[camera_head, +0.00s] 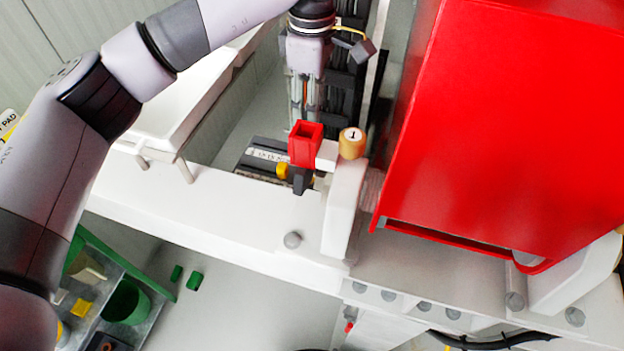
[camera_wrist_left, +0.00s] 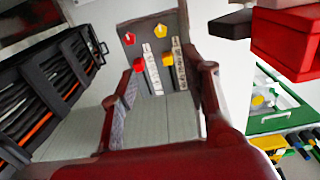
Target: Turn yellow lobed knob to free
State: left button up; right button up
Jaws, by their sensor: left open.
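In the left wrist view, a grey panel carries a yellow lobed knob (camera_wrist_left: 160,31) near its top edge. A second yellow knob (camera_wrist_left: 167,59) sits lower, beside the white label strips; which one is meant I cannot tell. In the head view a yellow knob (camera_head: 282,171) shows partly behind a dark block, beside a dark labelled panel (camera_head: 262,158). My left gripper (camera_head: 305,108) points down above this area. My right gripper is not in view.
A red open-topped block (camera_head: 305,146) stands close to my left gripper, with a tan numbered cap (camera_head: 352,142) beside it. A large red housing (camera_head: 510,130) fills the right. A white beam (camera_head: 220,205) runs across. Green bins (camera_head: 126,303) lie at lower left.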

pick_arm(q)
notch_tip(320, 180, down, 2)
jog(key=f+b, duration=0.1)
jog(key=p, duration=0.6)
send_near(311, 172)
jog(key=f, duration=0.5)
jog(key=s+f, duration=0.1)
jog(key=f, duration=0.1)
jog(key=shift+d+f, duration=0.1)
jog(key=shift+f, duration=0.75)
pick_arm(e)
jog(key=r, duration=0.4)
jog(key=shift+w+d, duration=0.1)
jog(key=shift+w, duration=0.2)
pick_arm(q)
grip_shut()
